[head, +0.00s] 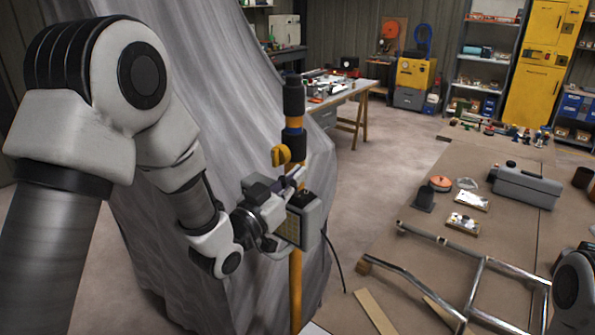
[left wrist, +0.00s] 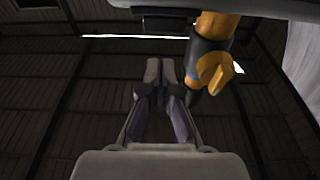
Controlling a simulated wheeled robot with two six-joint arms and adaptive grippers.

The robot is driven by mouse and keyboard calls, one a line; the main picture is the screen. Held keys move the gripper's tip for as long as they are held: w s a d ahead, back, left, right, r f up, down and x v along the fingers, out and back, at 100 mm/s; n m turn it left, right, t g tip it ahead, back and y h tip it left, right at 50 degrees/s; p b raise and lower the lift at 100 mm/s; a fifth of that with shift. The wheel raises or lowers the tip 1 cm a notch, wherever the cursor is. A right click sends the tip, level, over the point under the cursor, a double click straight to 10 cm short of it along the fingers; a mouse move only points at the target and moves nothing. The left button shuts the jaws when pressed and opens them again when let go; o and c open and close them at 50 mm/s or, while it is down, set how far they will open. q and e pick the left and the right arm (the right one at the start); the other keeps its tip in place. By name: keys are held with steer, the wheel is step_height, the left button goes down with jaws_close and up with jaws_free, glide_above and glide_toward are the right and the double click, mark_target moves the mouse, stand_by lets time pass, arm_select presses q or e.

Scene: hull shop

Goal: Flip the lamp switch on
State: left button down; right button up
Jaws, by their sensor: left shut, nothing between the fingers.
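A yellow lamp pole (head: 295,290) with black sleeves and a yellow knob (head: 281,155) stands upright in front of the grey draped sheet. A grey box (head: 312,220) with a dark top sits at the pole, and a black cable hangs beside it. My left gripper (head: 295,177) is by the pole, just above the box; I cannot tell whether it touches either. In the left wrist view its two fingertips (left wrist: 160,70) are together and empty, with the knob (left wrist: 215,70) to their right. No switch lever can be made out. My right gripper is out of view.
The grey sheet (head: 240,90) hangs close behind my left arm. At right, a workbench (head: 400,290) carries a metal tube frame (head: 470,255), a grey case (head: 525,185) and small parts. Open floor (head: 365,180) lies between them.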

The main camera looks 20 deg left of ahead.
mark_target(294, 205)
arm_select(q)
step_height(294, 205, down, 3)
steer(key=shift+s+f+b, duration=0.1)
steer(key=shift+b, duration=0.25)
steer(key=shift+a+f, duration=0.1)
steer(key=shift+f, duration=0.2)
steer(key=shift+s, duration=0.45)
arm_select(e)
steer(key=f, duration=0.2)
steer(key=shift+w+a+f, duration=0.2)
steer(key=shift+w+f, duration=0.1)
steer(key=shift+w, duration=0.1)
